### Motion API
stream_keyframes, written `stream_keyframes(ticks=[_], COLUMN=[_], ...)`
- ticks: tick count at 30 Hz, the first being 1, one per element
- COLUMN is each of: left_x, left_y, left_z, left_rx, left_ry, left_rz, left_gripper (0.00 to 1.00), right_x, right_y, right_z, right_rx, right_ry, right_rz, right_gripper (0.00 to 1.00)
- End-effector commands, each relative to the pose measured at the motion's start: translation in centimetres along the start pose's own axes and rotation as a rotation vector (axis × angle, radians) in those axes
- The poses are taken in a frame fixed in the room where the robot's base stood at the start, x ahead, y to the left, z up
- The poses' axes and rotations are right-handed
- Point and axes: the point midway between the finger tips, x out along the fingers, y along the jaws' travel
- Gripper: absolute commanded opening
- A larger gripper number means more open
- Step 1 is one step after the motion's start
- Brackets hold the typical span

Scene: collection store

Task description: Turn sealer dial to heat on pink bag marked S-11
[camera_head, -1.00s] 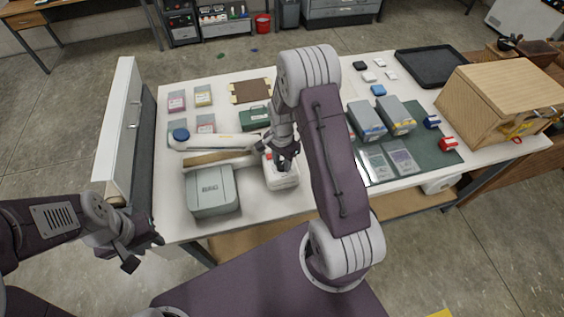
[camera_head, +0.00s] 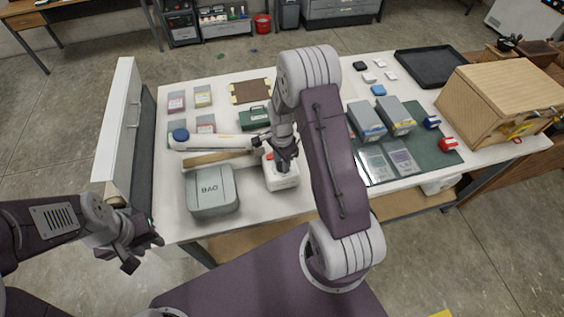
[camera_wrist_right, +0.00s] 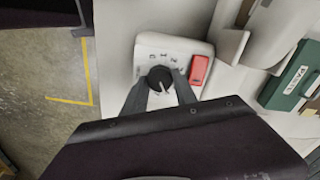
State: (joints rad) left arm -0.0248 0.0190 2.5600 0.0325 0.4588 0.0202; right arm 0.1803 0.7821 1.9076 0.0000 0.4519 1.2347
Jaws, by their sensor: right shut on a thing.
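The white control box (camera_head: 283,181) stands at the front middle of the table. In the right wrist view it bears a black round dial (camera_wrist_right: 160,77) with a light pointer mark, small markings above it and a red switch (camera_wrist_right: 199,70) beside it. My right gripper (camera_wrist_right: 161,86) is shut on the dial, one finger on each side; from the head it shows over the box (camera_head: 284,161). Pink bags lie at the table's back left (camera_head: 176,101) and lower (camera_head: 206,124); their markings are too small to read. My left gripper (camera_head: 146,251) is open and empty, off the table's left front edge.
A grey-green case (camera_head: 211,190) stands left of the box. A long white device (camera_head: 220,142) with a blue end lies behind it, near a green box (camera_head: 254,118). A wooden cabinet (camera_head: 503,97) stands at the right. My right arm hides part of the table's middle.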

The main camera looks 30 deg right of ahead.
Motion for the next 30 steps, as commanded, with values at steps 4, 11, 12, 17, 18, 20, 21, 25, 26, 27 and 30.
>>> stream_keyframes(ticks=[4, 11, 12, 17, 18, 20, 21, 25, 26, 27, 30], left_x=[0.0, 0.0, 0.1, 0.9, 1.1, 1.4, 1.5, 1.8, 1.8, 1.8, 1.8], left_y=[0.0, 0.0, 0.0, 0.0, 0.0, 0.0, 0.0, 0.0, 0.0, 0.0, 0.0], left_z=[0.0, 0.0, 0.0, 0.1, 0.1, 0.1, 0.2, 0.2, 0.2, 0.2, 0.2], left_rx=[0.0, 0.0, 0.0, 0.0, 0.0, 0.0, 0.0, 0.0, 0.0, 0.0, 0.0], left_ry=[0.0, 0.0, 0.0, 0.0, 0.0, 0.0, 0.0, 0.0, 0.0, 0.0, 0.0], left_rz=[0.0, 0.0, 0.0, 0.0, 0.0, 0.0, 0.0, 0.0, 0.0, 0.0, 0.0], left_gripper=[0.36, 0.36, 0.36, 0.36, 0.36, 0.36, 0.36, 0.36, 0.36, 0.36, 0.36], right_x=[0.0, 0.0, -0.2, -2.8, -3.8, -5.2, -6.0, -8.1, -8.4, -8.7, -9.1], right_y=[0.0, 0.0, 0.0, -0.2, -0.2, -0.2, -0.1, -0.1, -0.1, -0.1, 0.0], right_z=[0.0, 0.0, 0.0, 0.0, 0.0, 0.0, 0.0, 0.0, 0.1, 0.1, 0.1], right_rx=[-0.001, -0.001, -0.001, -0.001, -0.001, -0.001, -0.001, -0.001, -0.001, -0.001, -0.001], right_ry=[-0.001, 0.0, 0.0, 0.003, 0.003, 0.002, 0.002, 0.001, 0.001, 0.001, 0.0], right_rz=[0.001, 0.0, -0.001, -0.007, -0.007, -0.006, -0.005, -0.003, -0.002, -0.001, 0.002], right_gripper=[0.43, 0.43, 0.43, 0.43, 0.43, 0.43, 0.43, 0.43, 0.43, 0.43, 0.43])
